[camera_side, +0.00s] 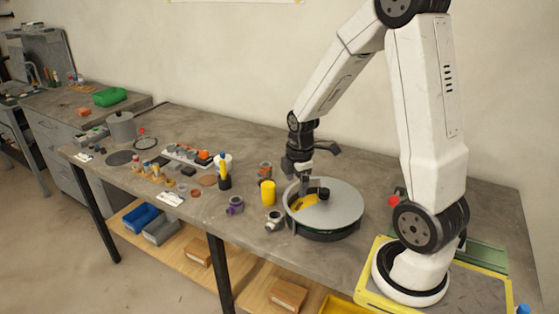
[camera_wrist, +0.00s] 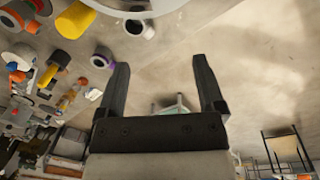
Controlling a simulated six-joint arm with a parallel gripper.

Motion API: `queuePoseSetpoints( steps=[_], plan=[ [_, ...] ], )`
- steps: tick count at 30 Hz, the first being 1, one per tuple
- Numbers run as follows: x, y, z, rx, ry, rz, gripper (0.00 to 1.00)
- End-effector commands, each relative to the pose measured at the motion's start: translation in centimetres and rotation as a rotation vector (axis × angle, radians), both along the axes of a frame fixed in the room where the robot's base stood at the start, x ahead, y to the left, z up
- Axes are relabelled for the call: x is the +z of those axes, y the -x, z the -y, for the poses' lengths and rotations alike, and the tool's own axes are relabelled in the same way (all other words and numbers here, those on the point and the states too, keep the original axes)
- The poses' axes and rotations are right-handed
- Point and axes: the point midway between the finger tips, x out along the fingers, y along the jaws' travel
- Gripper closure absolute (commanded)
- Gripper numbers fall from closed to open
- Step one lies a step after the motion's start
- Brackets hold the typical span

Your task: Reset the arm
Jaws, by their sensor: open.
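In the side view my gripper (camera_side: 302,186) hangs down at the left part of a round grey turntable-like disc (camera_side: 345,207). A yellow piece (camera_side: 303,202) and a small black knob (camera_side: 324,193) sit on this disc. I cannot tell whether my fingers touch the disc. The edge of a pale round thing (camera_wrist: 140,8) shows at the top of the wrist view.
Left of the disc stand a yellow cylinder (camera_side: 267,192), a purple ring part (camera_side: 235,205) and a grey-white fitting (camera_side: 273,219). The back right of the table (camera_side: 480,200) is mostly clear.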

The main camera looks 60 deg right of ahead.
Motion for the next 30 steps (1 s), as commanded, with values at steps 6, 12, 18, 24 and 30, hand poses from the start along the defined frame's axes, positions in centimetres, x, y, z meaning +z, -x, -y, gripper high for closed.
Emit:
queuePoseSetpoints(
  steps=[6,12,18,24,30],
  plan=[
    [0.5,-0.2,-4.1,-0.2,-0.018,0.043,0.13],
    [0.8,0.0,-7.5,-0.388,-0.046,0.08,0.13],
    [1.0,0.7,-10.8,-0.577,-0.086,0.114,0.13],
    [1.2,1.6,-13.8,-0.758,-0.135,0.141,0.13],
    [1.3,2.4,-15.6,-0.888,-0.174,0.156,0.13]
  ],
)
